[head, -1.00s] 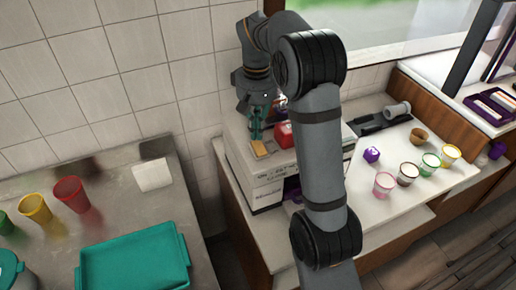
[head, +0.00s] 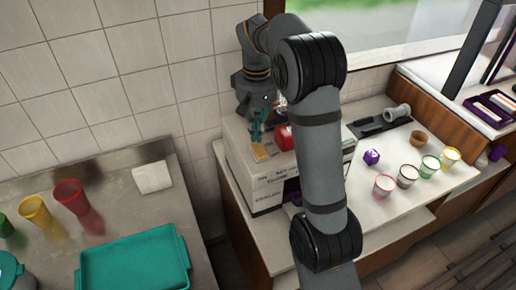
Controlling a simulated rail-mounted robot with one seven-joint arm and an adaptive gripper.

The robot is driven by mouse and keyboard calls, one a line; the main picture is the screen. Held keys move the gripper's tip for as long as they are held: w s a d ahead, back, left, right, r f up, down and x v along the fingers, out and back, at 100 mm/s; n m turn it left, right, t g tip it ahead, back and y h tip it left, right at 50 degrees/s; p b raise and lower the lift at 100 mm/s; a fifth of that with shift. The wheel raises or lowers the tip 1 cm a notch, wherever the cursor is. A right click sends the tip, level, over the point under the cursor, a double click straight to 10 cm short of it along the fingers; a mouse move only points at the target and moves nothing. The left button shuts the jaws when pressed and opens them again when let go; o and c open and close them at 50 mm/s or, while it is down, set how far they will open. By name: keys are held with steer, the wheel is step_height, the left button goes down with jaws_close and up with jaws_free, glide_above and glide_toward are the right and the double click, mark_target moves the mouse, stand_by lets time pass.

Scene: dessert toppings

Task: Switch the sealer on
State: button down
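The white box-shaped machine (head: 272,188), which appears to be the sealer, stands on the right counter against the tiled wall. Lettering runs along its front, too small to read. A red part (head: 284,138) and a small tan-orange patch (head: 259,152) show on its top. My gripper (head: 257,137) points down over the machine's top, its teal fingers just behind the tan-orange patch and left of the red part. I cannot tell whether the fingertips touch the machine or how far apart they are. My arm hides the machine's right side. No switch can be made out clearly.

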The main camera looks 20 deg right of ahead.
mark_target(257, 145)
steer(key=shift+f+b, duration=1)
steer(key=shift+f, duration=0.2)
stand_by(0.6)
steer(key=shift+s+r, duration=0.1)
steer(key=shift+r, duration=0.05)
step_height(257, 145, up, 7)
steer(key=p, duration=0.7)
steer(key=shift+f, duration=0.2)
